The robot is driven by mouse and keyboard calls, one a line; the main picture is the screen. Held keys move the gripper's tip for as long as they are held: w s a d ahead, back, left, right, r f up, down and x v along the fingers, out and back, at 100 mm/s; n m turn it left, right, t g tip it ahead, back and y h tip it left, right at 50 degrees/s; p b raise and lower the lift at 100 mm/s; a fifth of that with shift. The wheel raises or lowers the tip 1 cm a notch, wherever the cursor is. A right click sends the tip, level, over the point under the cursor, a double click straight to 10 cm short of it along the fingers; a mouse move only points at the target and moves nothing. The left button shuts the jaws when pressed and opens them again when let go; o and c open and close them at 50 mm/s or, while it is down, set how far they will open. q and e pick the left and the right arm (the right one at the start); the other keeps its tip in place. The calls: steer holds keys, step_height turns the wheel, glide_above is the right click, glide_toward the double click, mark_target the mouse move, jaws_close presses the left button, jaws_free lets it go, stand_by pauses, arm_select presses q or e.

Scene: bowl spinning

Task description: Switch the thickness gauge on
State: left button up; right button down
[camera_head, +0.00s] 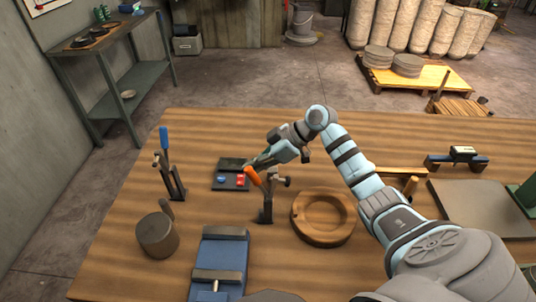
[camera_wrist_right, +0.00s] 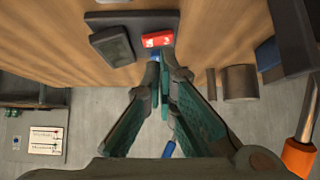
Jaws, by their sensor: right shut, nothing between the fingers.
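A flat dark device (camera_head: 230,185) with a small screen (camera_head: 232,163), a blue button (camera_head: 221,181) and a red switch (camera_head: 241,181) lies on the bench, left of centre; I take it for the thickness gauge. In the wrist view its screen (camera_wrist_right: 112,47) and red switch (camera_wrist_right: 157,40) show, and the blue button (camera_wrist_right: 153,55) is partly hidden by my fingertips. My right gripper (camera_wrist_right: 161,66) is shut and empty, its tips beside the blue button in that view; I cannot tell whether they touch it. In the head view it reaches the device's right side. My left gripper is not in view.
An orange-handled clamp (camera_head: 267,205) stands just in front of my right gripper. The bench behind the device is clear.

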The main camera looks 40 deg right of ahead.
steer(key=v, duration=0.7)
steer(key=shift+s, duration=0.15)
steer(key=shift+r, duration=0.15)
steer(key=a+r+t+b, duration=0.1)
steer(key=r+b, duration=0.1)
steer(key=b, duration=0.2)
steer(key=n+h, duration=0.1)
glide_above(244, 178)
steer(key=shift+t, duration=0.3)
steer(key=f, duration=0.5)
steer(key=shift+s+a+f, duration=0.25)
steer(key=shift+s, duration=0.05)
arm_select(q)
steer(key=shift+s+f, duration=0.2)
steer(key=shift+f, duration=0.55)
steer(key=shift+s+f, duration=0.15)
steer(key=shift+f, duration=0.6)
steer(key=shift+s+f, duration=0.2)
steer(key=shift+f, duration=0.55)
arm_select(e)
steer(key=shift+w+d+f, duration=0.15)
steer(key=shift+w+f, duration=0.05)
steer(key=shift+f, duration=0.85)
steer(key=shift+w+d+f, duration=0.1)
steer(key=shift+w+f, duration=0.1)
steer(key=shift+f, duration=0.85)
